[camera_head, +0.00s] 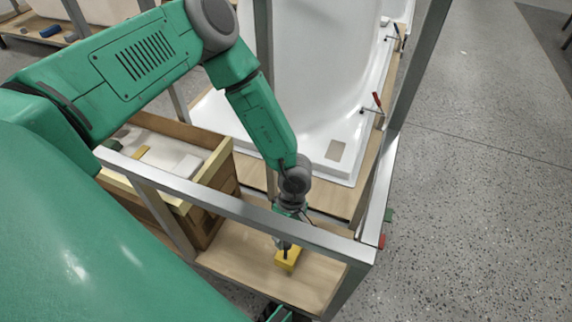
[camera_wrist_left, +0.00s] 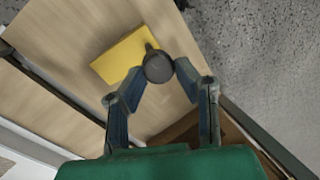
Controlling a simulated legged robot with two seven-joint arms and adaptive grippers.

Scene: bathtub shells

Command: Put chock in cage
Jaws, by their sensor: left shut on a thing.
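The chock, a yellow block (camera_head: 289,260) with a round dark knob (camera_wrist_left: 158,66), is at the front of the wooden board (camera_head: 245,266). The block also shows in the left wrist view (camera_wrist_left: 118,58). My left gripper (camera_head: 287,248) reaches down to it from above and is shut on the knob, one finger on each side. I cannot tell whether the block touches the board or is slightly above it. The cage, a grey metal frame (camera_head: 225,205), has a top rail between me and the arm.
A wooden crate (camera_head: 222,160) with pale pieces inside stands left of the board. A white bathtub shell (camera_head: 310,80) stands behind, with a red-handled clamp (camera_head: 377,101) on its right edge. Speckled floor (camera_head: 480,200) at right is clear.

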